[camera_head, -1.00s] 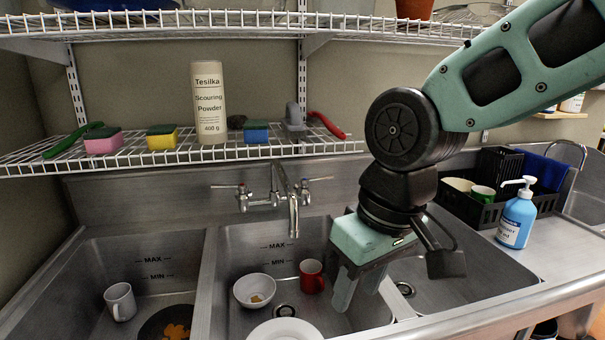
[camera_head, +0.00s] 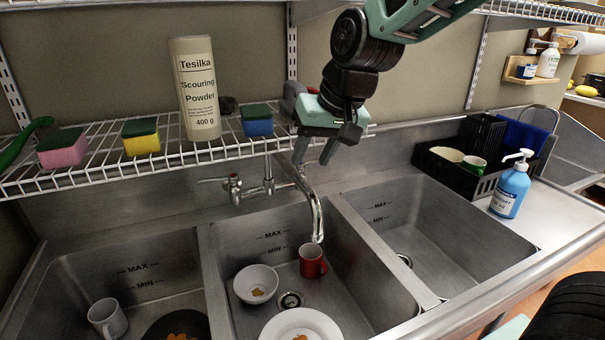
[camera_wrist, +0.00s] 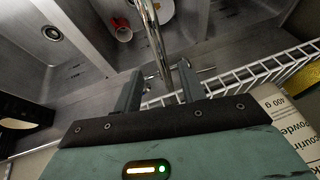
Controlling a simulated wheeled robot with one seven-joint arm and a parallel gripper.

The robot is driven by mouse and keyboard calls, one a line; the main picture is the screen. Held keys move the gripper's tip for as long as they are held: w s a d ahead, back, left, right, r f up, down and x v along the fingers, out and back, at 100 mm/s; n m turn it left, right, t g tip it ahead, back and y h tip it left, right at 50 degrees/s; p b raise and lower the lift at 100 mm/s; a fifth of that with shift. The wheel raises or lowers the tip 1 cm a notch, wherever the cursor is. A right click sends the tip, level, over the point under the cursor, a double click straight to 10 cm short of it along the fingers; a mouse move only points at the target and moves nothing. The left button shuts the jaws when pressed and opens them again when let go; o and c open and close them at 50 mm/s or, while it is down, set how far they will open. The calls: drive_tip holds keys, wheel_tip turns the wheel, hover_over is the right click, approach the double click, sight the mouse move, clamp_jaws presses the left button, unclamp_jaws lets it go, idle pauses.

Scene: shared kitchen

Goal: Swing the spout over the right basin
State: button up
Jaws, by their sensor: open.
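The chrome spout (camera_head: 316,212) rises from the wall faucet, and its outlet hangs over the middle basin (camera_head: 350,295). The right basin (camera_head: 425,235) is empty. My gripper (camera_head: 313,157) is open, fingers pointing down, just above the spout's base end near the wall and below the rack. In the wrist view, the spout (camera_wrist: 153,35) runs between the lines of my two open fingers (camera_wrist: 159,68). I cannot tell whether a finger touches it. A faucet lever shows at the left (camera_head: 212,180); the other is hidden behind my gripper in the head view.
The wire rack (camera_head: 100,170) holds sponges and a scouring powder bottle (camera_head: 196,90) close to my gripper's left. A red mug (camera_head: 312,262), a bowl (camera_head: 255,284) and a plate sit in the middle basin. A blue soap bottle (camera_head: 510,190) stands right.

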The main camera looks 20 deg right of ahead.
sight(302, 179)
drive_tip(key=x, duration=0.6)
drive_tip(key=shift+f, duration=0.3)
clamp_jaws()
